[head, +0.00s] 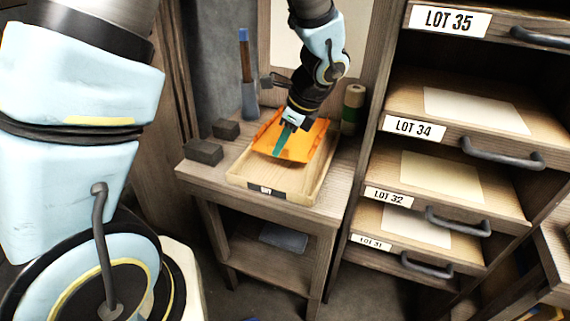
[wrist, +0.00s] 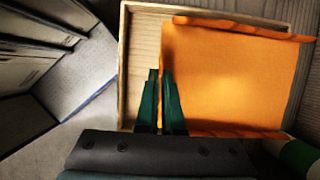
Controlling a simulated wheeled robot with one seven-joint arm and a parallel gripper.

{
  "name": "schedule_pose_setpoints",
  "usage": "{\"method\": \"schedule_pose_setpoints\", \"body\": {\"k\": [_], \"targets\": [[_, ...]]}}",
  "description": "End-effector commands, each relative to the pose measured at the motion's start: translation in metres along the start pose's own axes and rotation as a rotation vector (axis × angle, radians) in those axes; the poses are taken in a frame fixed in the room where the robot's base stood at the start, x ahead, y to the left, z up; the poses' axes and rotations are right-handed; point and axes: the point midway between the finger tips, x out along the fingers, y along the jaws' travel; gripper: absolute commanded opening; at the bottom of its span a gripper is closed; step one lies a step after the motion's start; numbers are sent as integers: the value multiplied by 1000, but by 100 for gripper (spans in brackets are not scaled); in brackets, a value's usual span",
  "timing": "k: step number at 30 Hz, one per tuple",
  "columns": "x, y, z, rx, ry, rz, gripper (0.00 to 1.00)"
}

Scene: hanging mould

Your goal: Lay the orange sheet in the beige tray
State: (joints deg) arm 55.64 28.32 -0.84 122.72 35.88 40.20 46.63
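The orange sheet (head: 300,143) lies over the beige tray (head: 318,185) on the small wooden table. In the wrist view the sheet (wrist: 235,75) covers the tray's right part, with strips of it along the top and bottom rims; the tray's wooden floor (wrist: 142,55) shows bare at left. In the head view its far part reaches the back rim.
Two dark blocks (head: 205,151) sit left of the tray. A blue-topped tool in a holder (head: 249,100) stands behind, and a green-and-tan cylinder (head: 352,105) at the tray's back right. Labelled drawers with handles (head: 485,147) rise at the right.

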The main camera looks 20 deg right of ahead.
Motion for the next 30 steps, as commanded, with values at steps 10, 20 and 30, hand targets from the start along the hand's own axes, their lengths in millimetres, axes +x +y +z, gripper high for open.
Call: {"method": "schedule_pose_setpoints", "body": {"k": [10, 20, 30], "targets": [[39, 2, -16, 2, -3, 4, 0], [55, 0, -22, -1, 0, -1, 0], [57, 0, -24, -1, 0, 0, 17]]}}
